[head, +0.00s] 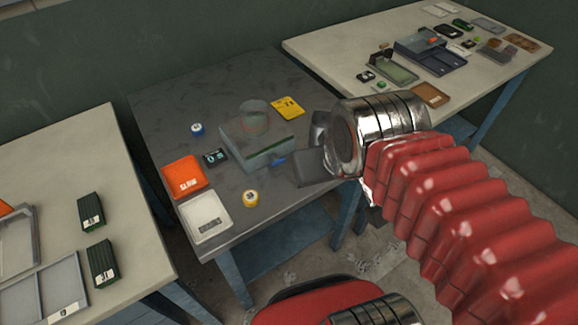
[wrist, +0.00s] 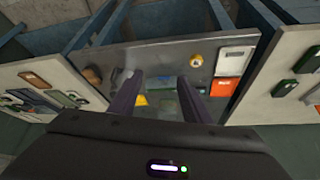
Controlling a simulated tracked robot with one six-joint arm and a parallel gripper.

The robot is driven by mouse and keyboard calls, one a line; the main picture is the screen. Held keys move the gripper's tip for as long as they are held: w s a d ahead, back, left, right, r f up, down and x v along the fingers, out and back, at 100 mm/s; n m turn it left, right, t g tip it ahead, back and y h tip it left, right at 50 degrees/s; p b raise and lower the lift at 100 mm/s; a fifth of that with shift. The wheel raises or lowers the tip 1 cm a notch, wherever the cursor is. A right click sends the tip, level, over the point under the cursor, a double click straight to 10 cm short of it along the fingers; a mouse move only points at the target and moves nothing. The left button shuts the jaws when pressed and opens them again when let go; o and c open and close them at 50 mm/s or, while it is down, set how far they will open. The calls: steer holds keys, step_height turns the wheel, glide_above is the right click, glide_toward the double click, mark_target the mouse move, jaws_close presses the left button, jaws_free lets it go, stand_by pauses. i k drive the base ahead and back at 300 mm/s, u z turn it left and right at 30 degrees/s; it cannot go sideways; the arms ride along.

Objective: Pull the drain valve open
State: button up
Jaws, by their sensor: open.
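A clear, greenish box with a round cylinder on top (head: 257,140) stands on the dark middle table in the head view. A small blue piece (head: 279,162) sticks out at its lower front right side; it looks like the drain valve's handle, but I cannot be sure. My gripper (head: 304,150) is just right of the box, apart from the blue piece as far as I can tell. In the wrist view my gripper (wrist: 161,78) has its two dark fingers spread, with nothing held.
On the same table are a yellow card (head: 288,107), an orange box (head: 184,176), a white scale (head: 206,216), a yellow roll (head: 251,198), a blue roll (head: 197,129) and a small dark display (head: 215,157). Side tables hold other items.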

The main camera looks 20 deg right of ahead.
mark_target(277, 161)
steer(key=z, duration=0.65)
steer(key=k, duration=1.2)
steer(key=u, duration=1.15)
steer(key=i, duration=1)
steer(key=u, duration=0.05)
